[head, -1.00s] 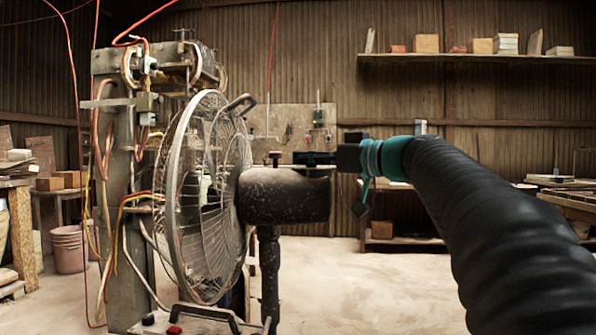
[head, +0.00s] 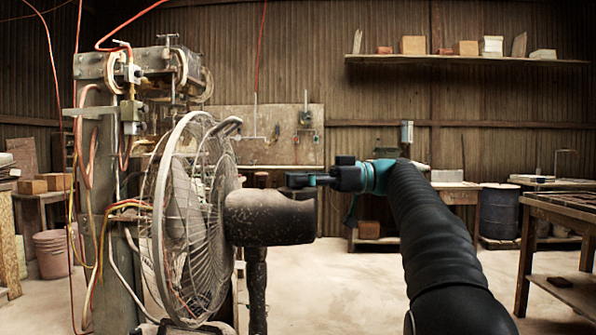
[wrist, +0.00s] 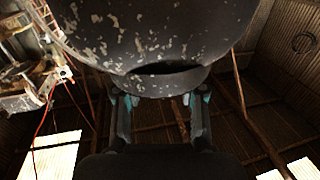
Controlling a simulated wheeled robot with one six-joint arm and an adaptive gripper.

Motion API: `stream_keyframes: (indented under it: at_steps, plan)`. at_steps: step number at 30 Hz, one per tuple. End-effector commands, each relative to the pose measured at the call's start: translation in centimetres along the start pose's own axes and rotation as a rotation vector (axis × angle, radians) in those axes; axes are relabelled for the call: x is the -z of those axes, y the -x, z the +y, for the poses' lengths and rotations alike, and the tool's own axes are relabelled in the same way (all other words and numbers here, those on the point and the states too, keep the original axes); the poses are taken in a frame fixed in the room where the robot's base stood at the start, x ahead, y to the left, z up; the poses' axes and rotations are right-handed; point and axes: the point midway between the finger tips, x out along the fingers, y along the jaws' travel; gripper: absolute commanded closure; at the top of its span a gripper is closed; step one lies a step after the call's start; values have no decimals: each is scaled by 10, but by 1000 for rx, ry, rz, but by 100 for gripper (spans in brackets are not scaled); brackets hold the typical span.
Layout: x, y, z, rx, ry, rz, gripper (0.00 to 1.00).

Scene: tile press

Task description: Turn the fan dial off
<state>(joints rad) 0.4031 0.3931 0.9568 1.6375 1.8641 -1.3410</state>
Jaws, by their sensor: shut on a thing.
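The fan's dark, speckled motor housing (head: 270,219) stands behind its round wire cage (head: 186,220). A small dark knob (head: 261,179) stands on top of the housing. My gripper (head: 290,180) is at the housing's upper right in the head view, its fingers pointing left. In the wrist view the housing (wrist: 160,35) fills the top, with a dark gap above a rounded end piece. My two fingers (wrist: 160,103) reach up to either side of that piece and are shut on it. It seems to be the fan dial, but its markings and setting are not visible.
The press frame (head: 110,100) with hoses and cables stands just left of the fan. A workbench (head: 560,212) and a blue drum (head: 499,212) are at the right. A shelf (head: 470,60) runs along the back wall. Floor between fan and workbench is clear.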

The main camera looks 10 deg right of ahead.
Motion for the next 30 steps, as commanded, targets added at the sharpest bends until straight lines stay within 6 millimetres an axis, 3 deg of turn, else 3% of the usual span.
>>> stream_keyframes:
  at_steps: [17, 18, 20, 21, 30]
  plan:
    - [0, -1, 0, 34, 1, 1, 95]
    - [0, -1, 0, 34, 1, 1, 53]
    - [0, -1, 0, 34, 1, 1, 38]
    - [0, -1, 0, 34, 1, 1, 34]
    - [0, 1, 0, 32, 1, 1, 34]
